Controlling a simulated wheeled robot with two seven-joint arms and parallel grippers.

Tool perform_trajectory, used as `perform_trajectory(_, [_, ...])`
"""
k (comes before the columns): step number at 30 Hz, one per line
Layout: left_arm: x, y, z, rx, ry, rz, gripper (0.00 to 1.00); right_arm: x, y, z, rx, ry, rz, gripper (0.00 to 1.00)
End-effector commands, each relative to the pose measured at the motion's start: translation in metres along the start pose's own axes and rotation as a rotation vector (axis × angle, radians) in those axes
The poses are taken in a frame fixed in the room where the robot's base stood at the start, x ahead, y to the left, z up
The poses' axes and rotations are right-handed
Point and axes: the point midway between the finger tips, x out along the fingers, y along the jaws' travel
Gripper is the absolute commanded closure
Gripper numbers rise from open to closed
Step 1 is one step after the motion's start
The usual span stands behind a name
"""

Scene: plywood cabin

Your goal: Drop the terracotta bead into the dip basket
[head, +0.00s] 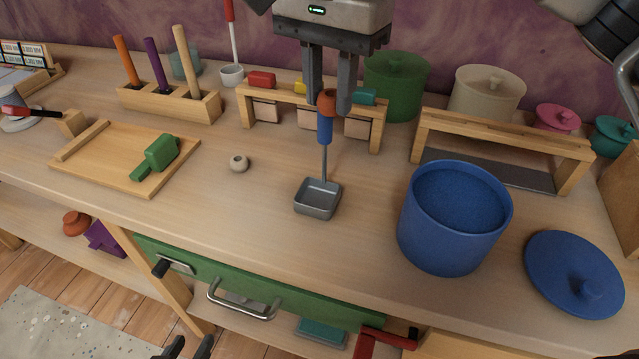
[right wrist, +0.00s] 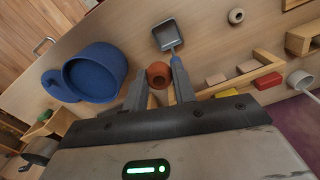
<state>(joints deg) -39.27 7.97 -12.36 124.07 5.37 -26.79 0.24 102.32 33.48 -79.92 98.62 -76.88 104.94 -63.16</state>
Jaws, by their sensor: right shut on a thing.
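The terracotta bead (head: 327,97) is held between the fingertips of my right gripper (head: 328,103). In the right wrist view the bead (right wrist: 160,74) shows as a ring with a hole, with a finger on each side. The dip basket (head: 318,198) is a small grey square tray on the table, with a thin rod and a blue handle. Its handle top lies behind the bead in the head view; the basket's bowl (right wrist: 168,36) looks empty in the wrist view. My left gripper (head: 188,350) shows only two dark, separated fingertips at the bottom edge.
A wooden rack (head: 250,107) with coloured blocks stands behind. A pale bead (head: 239,163) and a board (head: 93,168) with a green tool lie left.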

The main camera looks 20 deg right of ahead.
Motion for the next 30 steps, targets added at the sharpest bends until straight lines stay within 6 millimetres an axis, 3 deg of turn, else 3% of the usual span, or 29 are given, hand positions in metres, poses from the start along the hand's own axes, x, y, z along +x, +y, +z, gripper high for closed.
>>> perform_trajectory(8, [-0.002, 0.001, 0.002, -0.009, -0.002, 0.0, 0.64, 0.002, 0.0, 0.0, 0.0, 0.0, -0.001, 0.95])
perform_trajectory(9, [-0.002, 0.001, 0.002, -0.009, -0.003, 0.0, 0.64, 0.002, 0.0, 0.0, 0.0, 0.0, -0.001, 0.65])
perform_trajectory(11, [-0.002, 0.001, 0.002, -0.009, -0.004, 0.0, 0.64, 0.002, 0.0, 0.0, 0.0, 0.0, -0.001, 0.48])
perform_trajectory(23, [-0.002, 0.0, 0.002, -0.009, -0.001, -0.002, 0.64, -0.006, -0.001, 0.0, 0.0, 0.0, -0.003, 0.48])
perform_trajectory(30, [-0.002, 0.0, 0.0, -0.006, 0.001, -0.003, 0.64, -0.052, -0.001, 0.0, 0.0, 0.001, -0.005, 0.48])
